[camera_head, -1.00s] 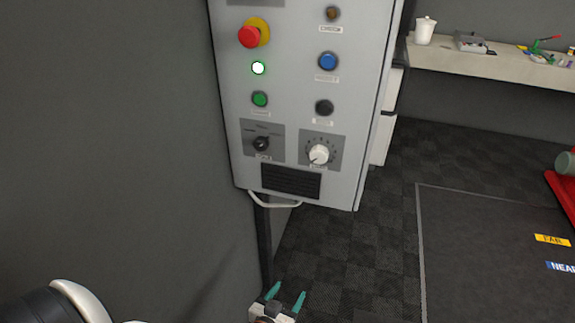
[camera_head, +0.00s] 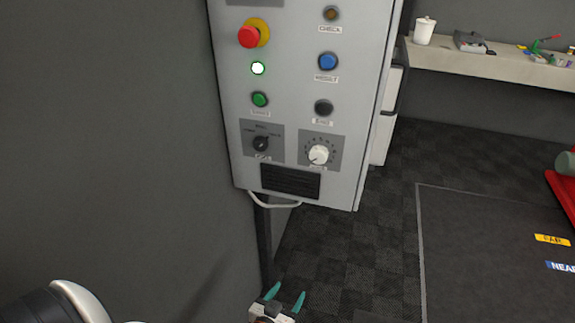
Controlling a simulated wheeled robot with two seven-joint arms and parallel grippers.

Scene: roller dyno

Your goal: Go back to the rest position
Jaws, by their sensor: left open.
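My left gripper (camera_head: 285,295) shows at the bottom middle of the head view. Its two teal fingers are apart, with nothing between them. It is below the grey control box (camera_head: 230,150) and clear of it, over the dark floor. Part of my left arm (camera_head: 65,303) shows at the bottom left. My right gripper is not in the view.
A shelf (camera_head: 490,66) stands at the back right. A dark mat (camera_head: 480,240) lies on the floor at right.

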